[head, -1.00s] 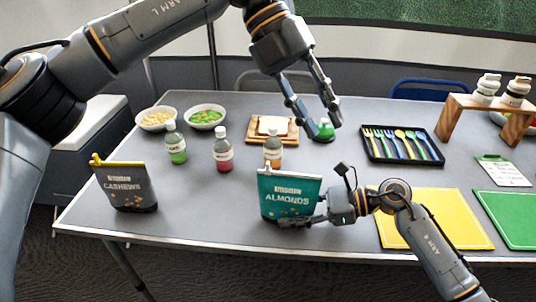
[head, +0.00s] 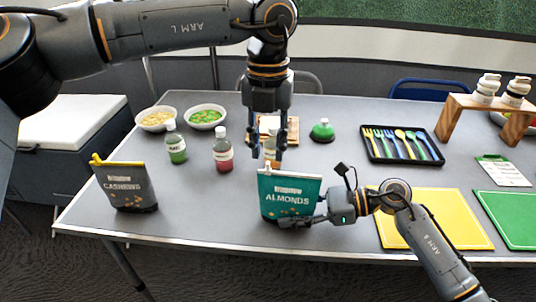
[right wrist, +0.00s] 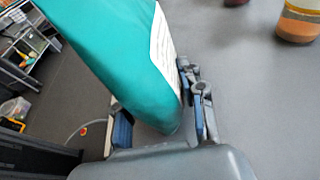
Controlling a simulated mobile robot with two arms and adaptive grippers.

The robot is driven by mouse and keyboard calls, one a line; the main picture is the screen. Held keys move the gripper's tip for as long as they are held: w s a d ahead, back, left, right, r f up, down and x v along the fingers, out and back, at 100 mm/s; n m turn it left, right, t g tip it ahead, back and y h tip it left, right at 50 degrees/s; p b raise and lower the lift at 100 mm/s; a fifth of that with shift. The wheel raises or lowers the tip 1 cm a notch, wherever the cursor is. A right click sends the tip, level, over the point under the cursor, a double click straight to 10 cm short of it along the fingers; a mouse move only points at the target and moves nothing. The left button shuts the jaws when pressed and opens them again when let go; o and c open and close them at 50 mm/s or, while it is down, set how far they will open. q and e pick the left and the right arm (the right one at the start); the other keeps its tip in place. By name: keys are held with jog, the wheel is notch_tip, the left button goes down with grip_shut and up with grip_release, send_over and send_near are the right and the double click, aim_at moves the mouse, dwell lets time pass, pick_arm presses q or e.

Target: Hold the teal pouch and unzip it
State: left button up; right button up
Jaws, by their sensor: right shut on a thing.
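The teal pouch (head: 291,189), labelled ALMONDS, stands upright near the table's front edge in the head view. My right gripper (head: 292,222) is shut on its lower part, coming from the right. In the right wrist view the teal pouch (right wrist: 112,50) rises between the two fingers of my right gripper (right wrist: 163,122). My left gripper (head: 267,155) points down, just above and behind the pouch's top left part. Its two fingers are apart with nothing held between them. The zipper and its pull are too small to make out.
A grey CASHEWS pouch (head: 128,187) stands to the left. Sauce bottles (head: 222,157) stand behind the teal pouch, one partly hidden by my left gripper. A green dome-shaped item (head: 321,131), a cutlery tray (head: 377,150) and a yellow board (head: 450,222) lie to the right.

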aim_at(268, 168)
pick_arm(q)
jog(key=shift+f, duration=1.4)
grip_shut()
